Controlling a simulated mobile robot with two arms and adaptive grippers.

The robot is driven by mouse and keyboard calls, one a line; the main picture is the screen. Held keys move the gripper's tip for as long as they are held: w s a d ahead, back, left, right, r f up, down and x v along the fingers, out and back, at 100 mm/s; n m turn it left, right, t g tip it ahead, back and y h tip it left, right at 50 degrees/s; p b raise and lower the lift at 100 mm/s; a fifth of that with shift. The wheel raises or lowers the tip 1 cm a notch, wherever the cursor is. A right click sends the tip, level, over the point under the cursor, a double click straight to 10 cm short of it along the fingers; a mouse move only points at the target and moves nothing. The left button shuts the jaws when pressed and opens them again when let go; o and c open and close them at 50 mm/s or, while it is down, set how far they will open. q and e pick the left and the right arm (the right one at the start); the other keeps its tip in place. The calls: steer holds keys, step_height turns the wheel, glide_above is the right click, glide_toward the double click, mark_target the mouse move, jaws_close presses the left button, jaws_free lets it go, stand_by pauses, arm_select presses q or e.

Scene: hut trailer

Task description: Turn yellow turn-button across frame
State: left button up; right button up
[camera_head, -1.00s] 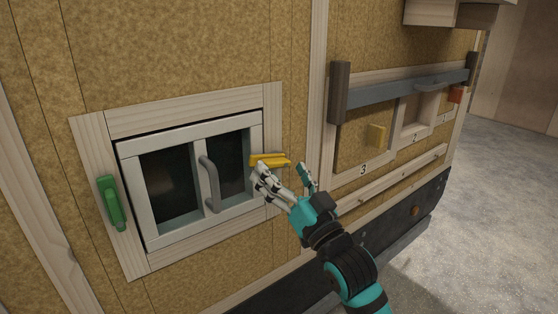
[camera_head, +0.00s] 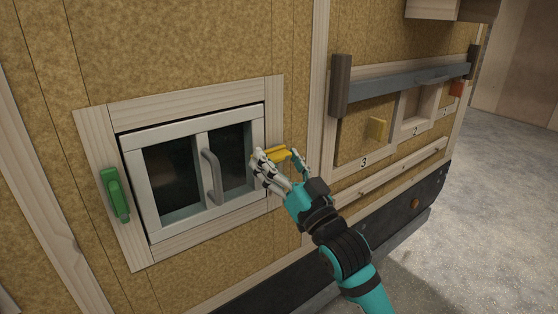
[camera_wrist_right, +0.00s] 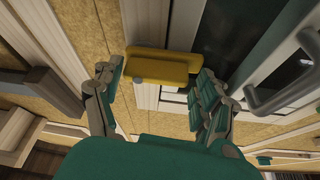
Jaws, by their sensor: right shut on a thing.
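The yellow turn-button (camera_head: 278,154) sits on the right side of the pale wooden window frame (camera_head: 275,112). It lies roughly level, and my fingers hide part of it. In the right wrist view the yellow turn-button (camera_wrist_right: 160,68) shows as a rounded bar between my fingers. My right gripper (camera_head: 279,161) is shut on it, with one finger at its left end and one at its right. My fingers also show in the wrist view (camera_wrist_right: 160,84). The light-framed window (camera_head: 135,185) with a grey handle (camera_head: 210,176) stands just left of the button. My left gripper is not in view.
A green turn-button (camera_head: 116,194) stands near upright on the frame's left side.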

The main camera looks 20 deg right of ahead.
steer(key=n, duration=0.2)
steer(key=shift+d+f+n+y, duration=0.2)
steer(key=shift+d+n+y, duration=0.1)
steer(key=shift+d+y, duration=0.1)
steer(key=shift+c, duration=1.2)
steer(key=shift+w+a+f+n+g+y, duration=0.1)
steer(key=shift+n+g+y, duration=0.2)
steer(key=shift+n, duration=0.3)
steer(key=shift+f, duration=0.15)
steer(key=o, duration=1.1)
steer(key=shift+f, duration=0.1)
steer(key=shift+o, duration=0.3)
steer(key=shift+w, duration=0.2)
steer(key=v, duration=1.2)
